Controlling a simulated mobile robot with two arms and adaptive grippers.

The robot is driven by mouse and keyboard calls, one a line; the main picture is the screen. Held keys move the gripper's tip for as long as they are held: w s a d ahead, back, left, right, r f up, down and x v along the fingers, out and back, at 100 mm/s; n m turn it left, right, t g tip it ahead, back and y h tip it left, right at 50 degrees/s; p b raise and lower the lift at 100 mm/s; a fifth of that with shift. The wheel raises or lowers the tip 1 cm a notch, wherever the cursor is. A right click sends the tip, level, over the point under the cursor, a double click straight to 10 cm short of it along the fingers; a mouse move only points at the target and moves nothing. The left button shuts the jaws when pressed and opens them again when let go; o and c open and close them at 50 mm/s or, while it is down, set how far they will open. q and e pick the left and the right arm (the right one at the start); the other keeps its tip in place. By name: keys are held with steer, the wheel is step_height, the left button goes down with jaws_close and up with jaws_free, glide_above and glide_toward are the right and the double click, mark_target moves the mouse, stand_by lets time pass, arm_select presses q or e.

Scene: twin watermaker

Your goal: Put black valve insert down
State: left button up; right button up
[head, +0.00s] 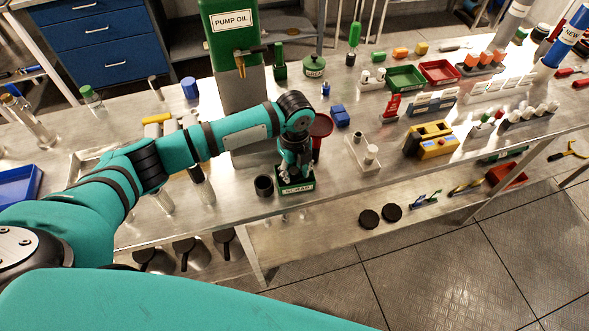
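My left gripper (289,174) points down over a small green labelled tray (297,187) near the front edge of the metal bench. The tips are small and partly hidden by the wrist, so I cannot tell whether they are open or hold anything. I cannot make out a black valve insert in or under the fingers. A dark round cup-like part (264,186) stands just left of the tray, apart from the gripper. My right gripper is not in view.
A green pump oil tank (232,40) stands behind the arm. A red funnel-like part (321,125) is close behind the gripper. A pale block with posts (363,150) and a yellow box (432,140) stand to the right. Bare bench (345,187) lies right of the tray.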

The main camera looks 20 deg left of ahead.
mark_target(295, 170)
arm_select(q)
step_height(295, 170, up, 12)
steer(key=b, duration=0.2)
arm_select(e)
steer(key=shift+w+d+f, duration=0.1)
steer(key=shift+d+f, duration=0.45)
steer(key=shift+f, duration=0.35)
arm_select(q)
steer(key=shift+r, duration=0.1)
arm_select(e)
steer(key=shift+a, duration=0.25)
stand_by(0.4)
